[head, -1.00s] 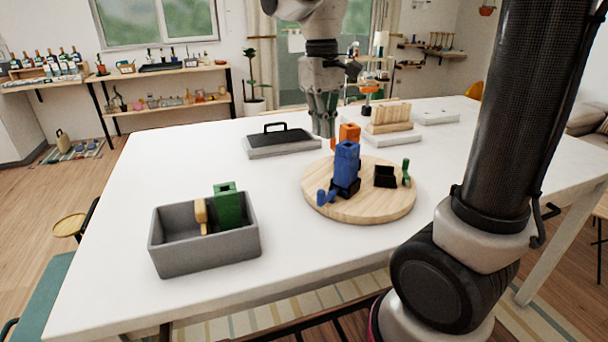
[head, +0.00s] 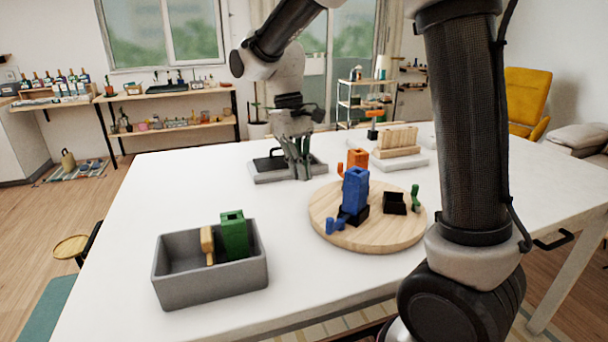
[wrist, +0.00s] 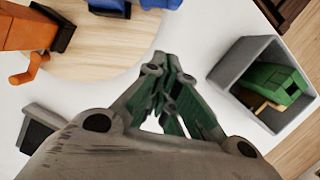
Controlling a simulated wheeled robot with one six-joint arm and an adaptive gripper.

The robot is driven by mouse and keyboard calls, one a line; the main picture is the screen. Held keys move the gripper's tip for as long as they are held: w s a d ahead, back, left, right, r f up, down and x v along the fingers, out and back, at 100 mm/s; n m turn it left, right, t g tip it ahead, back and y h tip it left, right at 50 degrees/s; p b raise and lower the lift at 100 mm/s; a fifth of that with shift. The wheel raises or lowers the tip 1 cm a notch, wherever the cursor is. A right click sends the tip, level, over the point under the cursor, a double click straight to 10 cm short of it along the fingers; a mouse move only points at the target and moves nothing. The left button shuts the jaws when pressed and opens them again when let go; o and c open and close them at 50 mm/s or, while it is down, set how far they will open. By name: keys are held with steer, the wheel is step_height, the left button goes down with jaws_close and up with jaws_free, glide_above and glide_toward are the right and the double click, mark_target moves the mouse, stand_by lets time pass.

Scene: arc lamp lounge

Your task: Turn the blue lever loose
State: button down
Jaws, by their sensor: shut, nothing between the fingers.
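A blue block (head: 355,187) stands upright in a black base on the round wooden board (head: 405,237). A small blue lever (head: 335,225) sticks out low at its front left. In the wrist view, part of the blue piece (wrist: 108,5) shows at the top edge, cut off. My gripper (head: 301,172) points down, shut and empty, left of and behind the board, beside the grey tray with a black handle. In the wrist view, my gripper (wrist: 172,62) is over white table between the board and the grey bin, apart from the blue lever.
An orange block (head: 357,158) stands behind the blue one. An empty black holder (head: 394,204) and a green lever piece (head: 415,197) are at the board's right. The grey bin (head: 168,277) at front left holds a green block (head: 233,236) and a yellowish piece (head: 207,245).

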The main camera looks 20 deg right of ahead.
mark_target(339, 221)
steer(key=x, duration=0.7)
steer(key=shift+s+f, duration=0.1)
steer(key=shift+f, duration=0.15)
steer(key=shift+s+d, duration=0.25)
steer(key=shift+s, duration=0.35)
steer(key=shift+s+d, duration=0.25)
steer(key=shift+s, duration=0.35)
steer(key=shift+s+d, duration=0.25)
steer(key=shift+s, duration=0.4)
